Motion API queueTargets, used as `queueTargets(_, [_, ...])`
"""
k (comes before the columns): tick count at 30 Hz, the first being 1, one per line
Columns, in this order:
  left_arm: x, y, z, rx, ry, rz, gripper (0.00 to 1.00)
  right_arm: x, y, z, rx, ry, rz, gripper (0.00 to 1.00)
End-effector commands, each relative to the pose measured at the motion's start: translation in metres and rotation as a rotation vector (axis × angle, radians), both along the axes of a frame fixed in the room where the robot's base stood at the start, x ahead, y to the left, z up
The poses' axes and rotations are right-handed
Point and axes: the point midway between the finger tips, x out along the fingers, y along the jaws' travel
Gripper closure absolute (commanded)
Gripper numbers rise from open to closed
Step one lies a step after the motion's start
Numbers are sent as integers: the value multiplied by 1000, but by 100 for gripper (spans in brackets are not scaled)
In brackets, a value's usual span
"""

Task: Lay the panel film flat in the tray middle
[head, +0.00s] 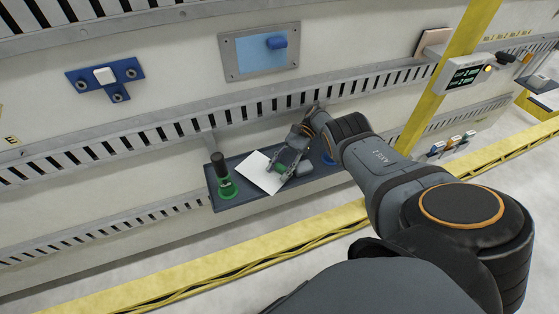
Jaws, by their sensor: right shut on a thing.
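The panel film, a white sheet (258,172), is at the middle of the dark blue-grey tray (234,200) on the wall. It looks turned at an angle to the tray, and its lower left corner reaches the tray's front edge. My right gripper (281,168) reaches in from the right and is shut at the film's right part. A small green piece shows between its fingers; I cannot tell whether it belongs to the film. The fingers hide part of the sheet, and I cannot tell whether it lies fully flat. My left gripper is not in view.
A black-topped item with a green base (224,183) stands at the tray's left end. A grey block (304,169) and a blue round item (328,159) are on its right part. A slotted rail (170,130) runs above the tray.

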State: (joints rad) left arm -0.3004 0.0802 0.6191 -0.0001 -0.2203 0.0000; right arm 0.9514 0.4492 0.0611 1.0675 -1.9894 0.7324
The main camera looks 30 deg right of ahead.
Motion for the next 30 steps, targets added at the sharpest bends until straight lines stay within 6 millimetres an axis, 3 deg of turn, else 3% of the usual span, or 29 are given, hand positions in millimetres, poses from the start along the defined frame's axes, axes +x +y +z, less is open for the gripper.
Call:
queueTargets(5, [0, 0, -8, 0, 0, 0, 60, 0, 0, -8, -1, 1, 0, 80])
queueTargets(10, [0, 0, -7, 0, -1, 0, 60, -1, 0, -9, -2, 2, 0, 80])
queueTargets(11, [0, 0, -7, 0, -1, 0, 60, -1, 0, -9, -2, 3, 0, 84])
queueTargets(20, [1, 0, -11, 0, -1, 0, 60, -1, 0, -12, -3, 2, 0, 84])
queueTargets(21, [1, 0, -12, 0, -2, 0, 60, -1, 0, -14, -3, 2, 0, 89])
queueTargets(22, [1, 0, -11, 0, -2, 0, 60, -1, 0, -13, -3, 2, 0, 54])
queueTargets(27, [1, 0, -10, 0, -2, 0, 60, -1, 0, -11, -2, 2, 0, 31])
queueTargets(30, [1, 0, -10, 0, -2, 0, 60, 0, 0, -11, -1, 1, 1, 30])
